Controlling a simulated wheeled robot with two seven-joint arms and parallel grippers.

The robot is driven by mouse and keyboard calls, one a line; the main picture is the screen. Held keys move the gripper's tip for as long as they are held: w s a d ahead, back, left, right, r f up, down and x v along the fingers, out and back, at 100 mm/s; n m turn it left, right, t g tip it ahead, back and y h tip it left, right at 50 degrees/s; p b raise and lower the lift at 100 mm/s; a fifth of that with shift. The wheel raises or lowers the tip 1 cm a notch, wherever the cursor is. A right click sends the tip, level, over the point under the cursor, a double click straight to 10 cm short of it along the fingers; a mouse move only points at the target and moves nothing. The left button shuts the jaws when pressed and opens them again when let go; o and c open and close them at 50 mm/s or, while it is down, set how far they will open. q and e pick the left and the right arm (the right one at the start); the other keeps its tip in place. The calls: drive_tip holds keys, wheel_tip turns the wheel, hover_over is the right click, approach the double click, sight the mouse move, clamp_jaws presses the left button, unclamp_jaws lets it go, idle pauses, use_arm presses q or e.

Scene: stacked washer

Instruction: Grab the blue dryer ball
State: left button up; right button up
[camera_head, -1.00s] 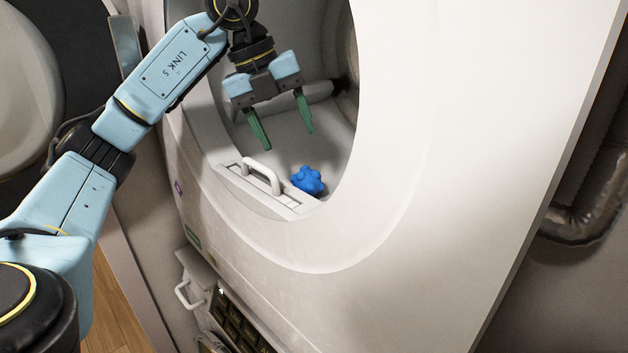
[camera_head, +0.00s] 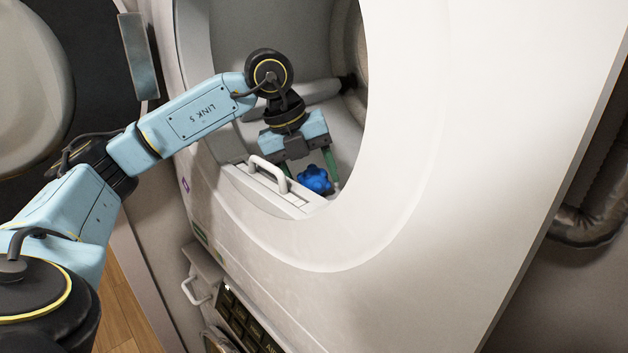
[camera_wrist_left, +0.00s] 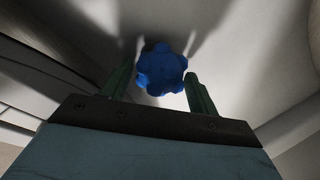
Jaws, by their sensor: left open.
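The blue dryer ball (camera_head: 315,179) is knobbly and lies inside the round drum opening, near its lower lip and beside the lint filter handle. My left gripper (camera_head: 312,180) reaches down into the drum with its green fingers open, one on each side of the ball. In the left wrist view the ball (camera_wrist_left: 162,70) sits between and just beyond the two fingertips (camera_wrist_left: 158,82), with gaps visible at both sides. I cannot tell whether either finger touches it. My right gripper is not in view.
The white lint filter handle (camera_head: 268,172) stands up on the opening's lower lip, just left of the gripper. The white front panel (camera_head: 460,150) surrounds the opening. An open round door (camera_head: 30,90) is at the far left. The drum has free room above and behind the ball.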

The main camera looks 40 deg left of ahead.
use_arm(q)
drive_tip(key=c, duration=0.7)
drive_tip(key=shift+c, duration=0.2)
drive_tip(key=shift+w+r, duration=0.1)
drive_tip(key=shift+r, duration=0.05)
